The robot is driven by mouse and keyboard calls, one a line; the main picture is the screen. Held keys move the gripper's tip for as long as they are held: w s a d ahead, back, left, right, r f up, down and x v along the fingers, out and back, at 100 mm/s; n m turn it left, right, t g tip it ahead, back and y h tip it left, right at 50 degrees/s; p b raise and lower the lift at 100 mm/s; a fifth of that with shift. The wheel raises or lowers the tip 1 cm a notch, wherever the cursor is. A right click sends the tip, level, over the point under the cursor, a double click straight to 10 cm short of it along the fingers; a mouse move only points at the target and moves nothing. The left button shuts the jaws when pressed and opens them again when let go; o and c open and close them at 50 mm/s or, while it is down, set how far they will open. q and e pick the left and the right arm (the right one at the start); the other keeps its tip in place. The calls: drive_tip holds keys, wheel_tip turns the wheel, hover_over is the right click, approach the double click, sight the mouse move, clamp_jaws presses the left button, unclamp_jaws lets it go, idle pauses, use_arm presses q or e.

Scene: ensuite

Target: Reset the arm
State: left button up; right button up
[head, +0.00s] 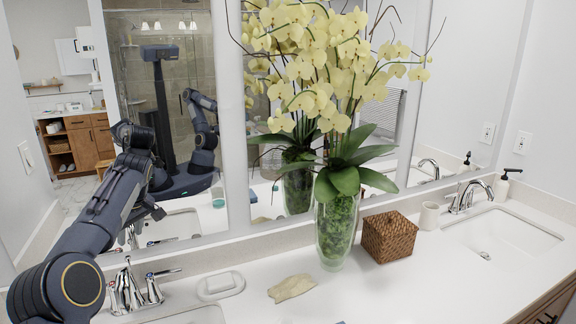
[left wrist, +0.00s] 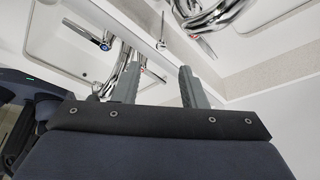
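My left arm (head: 105,215) comes in from the lower left in the head view, bent, and reaches up over the counter in front of the mirror. Its fingers cannot be made out there. In the left wrist view my left gripper (left wrist: 157,88) has its two grey fingers spread apart. No held object shows between them; a chrome faucet (left wrist: 125,75) lies behind the fingers. My right gripper is in neither view.
The left faucet (head: 133,290) is close to my arm. A soap dish (head: 220,285), a cloth (head: 291,287), a glass vase of orchids (head: 336,230), a wicker box (head: 389,237), a cup (head: 430,215) and the right sink (head: 500,235) line the counter (head: 400,290). The mirror reflects me.

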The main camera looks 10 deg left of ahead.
use_arm(q)
drive_tip(key=s+d+r+m+t+h, duration=0.1)
drive_tip(key=s+d+r+m+h, duration=0.2)
drive_tip(key=s+d, duration=0.45)
drive_tip(key=s+d+r+m+t+h, duration=0.1)
drive_tip(key=s+d+r+m+t, duration=0.2)
drive_tip(key=s+d, duration=0.45)
drive_tip(key=s+d+f+m+h, duration=0.1)
drive_tip(key=s+d+f+m, duration=0.1)
drive_tip(key=s+d+f, duration=0.2)
drive_tip(key=s+d+f+m+h, duration=0.1)
drive_tip(key=s+d+f, duration=0.3)
drive_tip(key=s, duration=0.7)
drive_tip(key=s+d+f+m+h, duration=0.2)
drive_tip(key=s+d+f+m, duration=0.1)
drive_tip(key=s, duration=0.4)
drive_tip(key=shift+s+d+f, duration=0.4)
drive_tip(key=shift+d+f, duration=0.2)
drive_tip(key=shift+d, duration=0.1)
